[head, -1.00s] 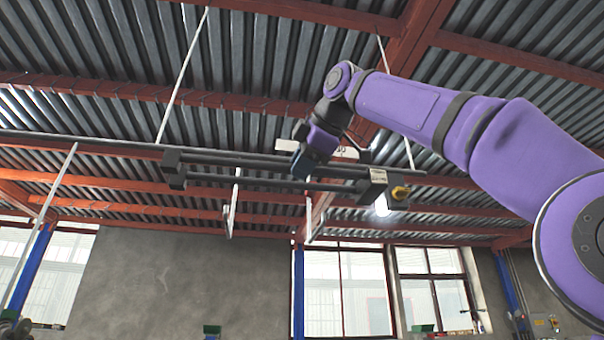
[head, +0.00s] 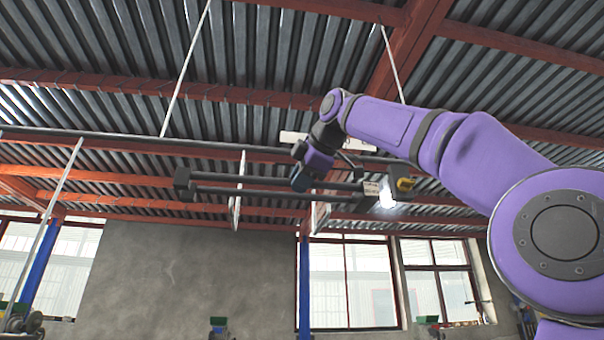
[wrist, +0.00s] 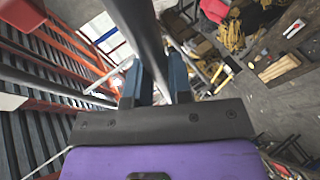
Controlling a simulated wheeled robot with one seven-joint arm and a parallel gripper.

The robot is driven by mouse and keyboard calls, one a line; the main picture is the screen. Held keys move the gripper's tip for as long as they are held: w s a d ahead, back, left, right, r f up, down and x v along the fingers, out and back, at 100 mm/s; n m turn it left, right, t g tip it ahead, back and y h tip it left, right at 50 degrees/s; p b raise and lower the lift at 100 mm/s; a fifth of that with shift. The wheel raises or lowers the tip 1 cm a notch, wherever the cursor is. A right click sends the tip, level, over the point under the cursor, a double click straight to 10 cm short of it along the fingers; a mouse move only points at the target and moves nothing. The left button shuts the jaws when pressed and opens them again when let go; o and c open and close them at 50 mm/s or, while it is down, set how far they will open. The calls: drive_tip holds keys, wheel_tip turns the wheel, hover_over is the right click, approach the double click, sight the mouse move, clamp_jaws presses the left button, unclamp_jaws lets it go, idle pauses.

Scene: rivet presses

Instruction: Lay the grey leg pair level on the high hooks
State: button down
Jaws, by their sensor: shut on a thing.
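The grey leg pair (head: 184,183), two dark parallel bars with block ends, is held high under the roof and looks nearly level in the head view. Its right end carries a pale label and a yellow part. My gripper (head: 303,178) is shut on it right of its middle. In the wrist view a grey bar (wrist: 142,30) runs up from between the blue fingers (wrist: 156,82). Two pale hanging hooks (head: 237,205) and (head: 317,215) show by the bars. I cannot tell whether the bars touch them; the right one is partly hidden.
A long dark overhead rail (head: 100,138) runs behind the leg pair, with thin white rods rising to the roof. A pale plate (head: 290,137) is partly behind my arm. Red roof beams (head: 150,88) cross above. Free air lies below the bars.

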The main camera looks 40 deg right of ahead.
drive_tip(key=shift+w+d+f, duration=0.15)
drive_tip(key=shift+w+d, duration=0.2)
drive_tip(key=shift+w, duration=0.1)
drive_tip(key=shift+f, duration=2.75)
drive_tip(key=c, duration=0.9)
unclamp_jaws()
drive_tip(key=shift+c, duration=0.2)
drive_tip(key=shift+s, duration=0.1)
drive_tip(key=v, duration=1)
drive_tip(key=shift+s+r, duration=0.2)
drive_tip(key=shift+s, duration=0.05)
